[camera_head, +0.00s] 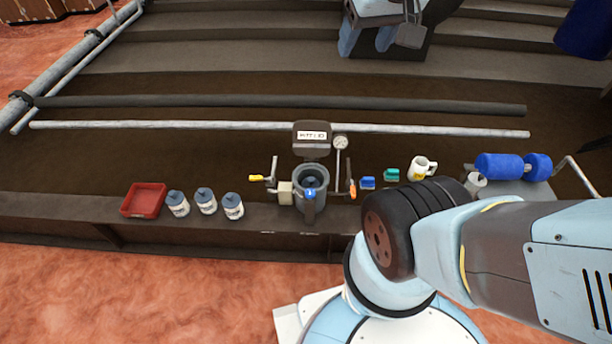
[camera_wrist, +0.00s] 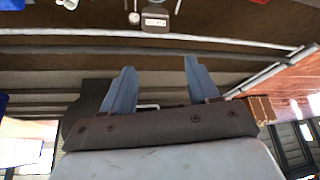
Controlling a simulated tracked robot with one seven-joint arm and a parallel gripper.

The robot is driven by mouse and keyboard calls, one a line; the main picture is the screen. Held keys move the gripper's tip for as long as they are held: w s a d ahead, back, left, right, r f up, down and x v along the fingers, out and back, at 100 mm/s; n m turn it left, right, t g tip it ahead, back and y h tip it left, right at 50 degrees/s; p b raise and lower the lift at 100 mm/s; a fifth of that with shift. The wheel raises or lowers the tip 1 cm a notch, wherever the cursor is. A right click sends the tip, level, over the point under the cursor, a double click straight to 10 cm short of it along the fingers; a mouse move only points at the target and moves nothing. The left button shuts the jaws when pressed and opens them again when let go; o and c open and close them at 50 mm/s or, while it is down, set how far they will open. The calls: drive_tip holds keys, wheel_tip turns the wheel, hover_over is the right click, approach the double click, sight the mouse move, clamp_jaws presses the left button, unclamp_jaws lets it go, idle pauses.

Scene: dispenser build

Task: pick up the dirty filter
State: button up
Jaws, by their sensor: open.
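My gripper (camera_head: 367,42) is at the top of the head view, raised beyond the bench and empty. In the wrist view its two blue fingers (camera_wrist: 159,66) stand wide apart with nothing between them. A grey open-topped pot (camera_head: 311,181) of the dispenser stands mid-bench, with something dark inside. A dark lid-like part with a white label (camera_head: 311,135) is behind it; the label also shows at the top of the wrist view (camera_wrist: 154,22). I cannot tell for sure which thing is the dirty filter. My gripper is far from the pot.
A red tray (camera_head: 128,211) and three lidded canisters, one the rightmost canister (camera_head: 233,207), stand left of the pot. A blue block (camera_head: 368,183), a green block (camera_head: 391,175) and a white mug (camera_head: 421,168) are to the right. Long pipes (camera_head: 200,126) run behind the bench.

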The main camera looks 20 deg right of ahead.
drive_tip(key=w+a+f+n+g, duration=0.1)
drive_tip(key=w+f, duration=0.6)
drive_tip(key=w, duration=0.5)
drive_tip(key=n+g, duration=0.2)
drive_tip(key=g, duration=0.1)
hover_over(311, 179)
drive_tip(key=f, duration=5.4)
drive_tip(key=shift+s+a+f, duration=0.2)
drive_tip(key=shift+s+f, duration=0.05)
drive_tip(key=shift+s, duration=0.05)
drive_tip(key=shift+w+d+f, duration=0.1)
drive_tip(key=shift+w+f, duration=0.05)
drive_tip(key=shift+f, duration=1.15)
drive_tip(key=shift+w+d+f, duration=0.1)
drive_tip(key=shift+f, duration=1.2)
drive_tip(key=shift+c, duration=0.4)
clamp_jaws()
